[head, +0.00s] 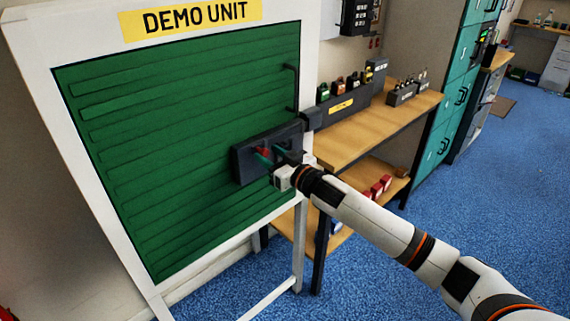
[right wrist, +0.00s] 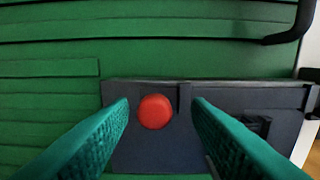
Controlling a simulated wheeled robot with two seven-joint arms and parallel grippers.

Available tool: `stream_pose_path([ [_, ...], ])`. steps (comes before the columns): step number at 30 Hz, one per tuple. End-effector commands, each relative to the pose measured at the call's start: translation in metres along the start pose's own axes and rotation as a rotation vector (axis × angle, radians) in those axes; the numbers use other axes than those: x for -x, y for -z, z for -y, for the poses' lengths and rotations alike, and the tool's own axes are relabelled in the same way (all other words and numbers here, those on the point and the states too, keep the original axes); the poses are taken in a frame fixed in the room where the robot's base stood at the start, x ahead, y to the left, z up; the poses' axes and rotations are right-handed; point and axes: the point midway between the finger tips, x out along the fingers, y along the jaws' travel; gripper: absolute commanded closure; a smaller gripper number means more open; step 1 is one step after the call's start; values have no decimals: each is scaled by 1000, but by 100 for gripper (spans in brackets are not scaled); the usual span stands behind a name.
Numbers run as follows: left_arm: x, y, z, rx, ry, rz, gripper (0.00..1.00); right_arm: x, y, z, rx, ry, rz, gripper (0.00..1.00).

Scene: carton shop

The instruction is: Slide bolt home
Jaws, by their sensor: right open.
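The bolt shows as a red round knob (right wrist: 156,111) on a dark mounting plate (right wrist: 250,98) fixed to the green slatted panel. In the head view the plate (head: 243,163) sits at the panel's right side, and the red knob (head: 263,151) is partly covered. My right gripper (head: 270,157) is at the plate. In the right wrist view its teal fingers (right wrist: 160,108) are open on either side of the knob, with gaps showing at both sides. My left gripper is out of view.
A black handle (head: 292,88) stands out from the panel above the plate. A wooden bench (head: 375,125) with padlocks and dark boxes stands to the right, behind my right arm. The white frame (head: 310,60) borders the panel. Blue floor (head: 450,190) lies open at right.

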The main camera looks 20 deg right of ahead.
Motion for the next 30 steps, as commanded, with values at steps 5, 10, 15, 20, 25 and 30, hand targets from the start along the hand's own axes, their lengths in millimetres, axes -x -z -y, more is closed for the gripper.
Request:
stream_pose_path([
  [5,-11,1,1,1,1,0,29,33,6,1,2,0,-4,55],
  [10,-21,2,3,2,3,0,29,72,6,2,3,1,-5,55],
  [15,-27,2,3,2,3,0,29,99,4,3,-1,2,-3,55],
  [20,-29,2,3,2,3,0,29,111,2,4,0,3,-2,55],
  [25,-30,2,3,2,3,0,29,113,1,4,0,3,-1,55],
  [30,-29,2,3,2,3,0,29,113,1,4,0,3,-1,55],
])
